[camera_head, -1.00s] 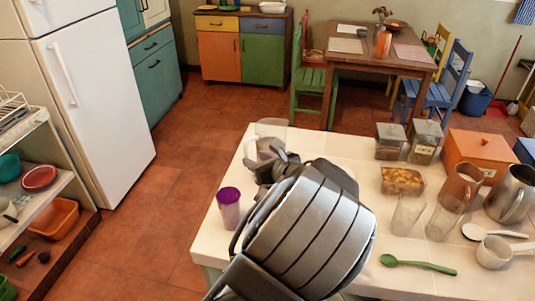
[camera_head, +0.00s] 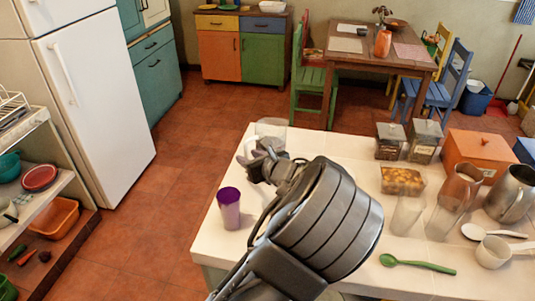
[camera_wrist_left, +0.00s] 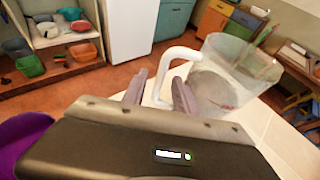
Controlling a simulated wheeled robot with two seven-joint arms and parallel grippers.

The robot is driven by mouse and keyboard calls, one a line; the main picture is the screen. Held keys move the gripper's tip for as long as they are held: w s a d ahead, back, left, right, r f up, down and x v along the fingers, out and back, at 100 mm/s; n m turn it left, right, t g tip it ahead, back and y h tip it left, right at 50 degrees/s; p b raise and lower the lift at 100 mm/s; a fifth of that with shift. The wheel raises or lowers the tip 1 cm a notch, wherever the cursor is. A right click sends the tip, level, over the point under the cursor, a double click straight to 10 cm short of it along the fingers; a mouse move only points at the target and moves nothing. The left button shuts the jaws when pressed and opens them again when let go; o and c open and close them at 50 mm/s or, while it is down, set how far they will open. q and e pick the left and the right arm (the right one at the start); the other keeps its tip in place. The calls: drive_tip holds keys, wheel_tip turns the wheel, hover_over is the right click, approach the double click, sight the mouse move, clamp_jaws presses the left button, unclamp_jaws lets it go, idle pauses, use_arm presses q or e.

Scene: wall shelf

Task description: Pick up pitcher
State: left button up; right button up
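A clear pitcher (camera_head: 271,128) with a white handle stands at the far left corner of the white table. In the left wrist view the pitcher (camera_wrist_left: 238,78) is on the right, its white handle (camera_wrist_left: 166,72) pointing left. My left gripper (camera_head: 258,163) is right at the handle in the head view, which hides the pitcher's lower part. In the left wrist view my left gripper (camera_wrist_left: 159,93) has its two fingers apart, one on each side of the handle. I cannot tell whether they touch it. My right gripper is not in view.
A purple cup (camera_head: 229,208) stands close to my left arm near the table's left edge. Further right are glass jars (camera_head: 390,142), a food container (camera_head: 402,181), an orange box (camera_head: 480,152), a metal jug (camera_head: 511,194) and a green spoon (camera_head: 417,265).

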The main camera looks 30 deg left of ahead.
use_arm(q)
clamp_jaws()
drive_tip(key=shift+r, duration=0.1)
idle(1.1)
